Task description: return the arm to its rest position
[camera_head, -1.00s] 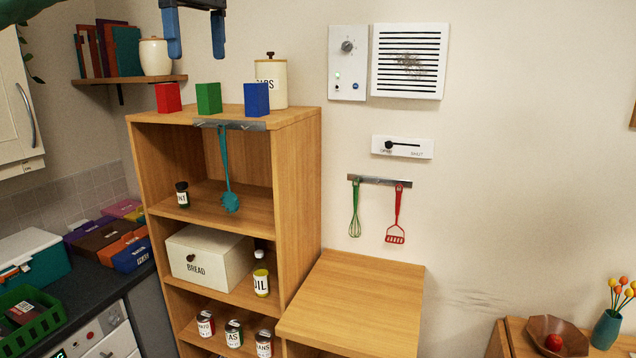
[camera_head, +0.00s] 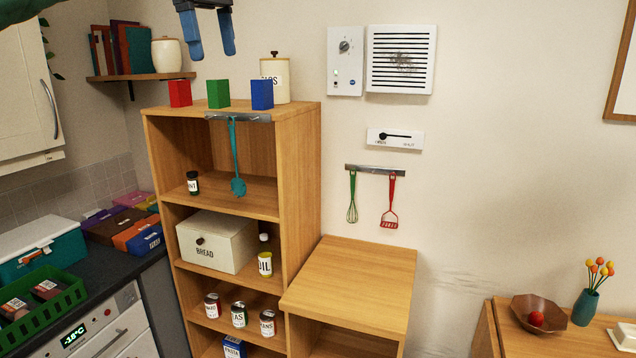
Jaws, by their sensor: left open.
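My left gripper (camera_head: 212,50) hangs in at the top of the head view with its two blue fingers apart and nothing between them. It is in front of the wall, above the shelf unit (camera_head: 299,180) in the picture. Its arm is mostly out of frame, with a dark green part at the top left corner. On the shelf top stand a red block (camera_head: 180,93), a green block (camera_head: 218,94) and a blue block (camera_head: 262,95), below the fingers in the picture. My right gripper is not in view.
A canister (camera_head: 275,78) stands behind the blue block. A teal utensil (camera_head: 237,160) hangs from the rail on the shelf's top edge. A lower wooden cabinet (camera_head: 352,275) stands to the right. A green crate (camera_head: 40,310) sits on the left counter. The wall at right is mostly bare.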

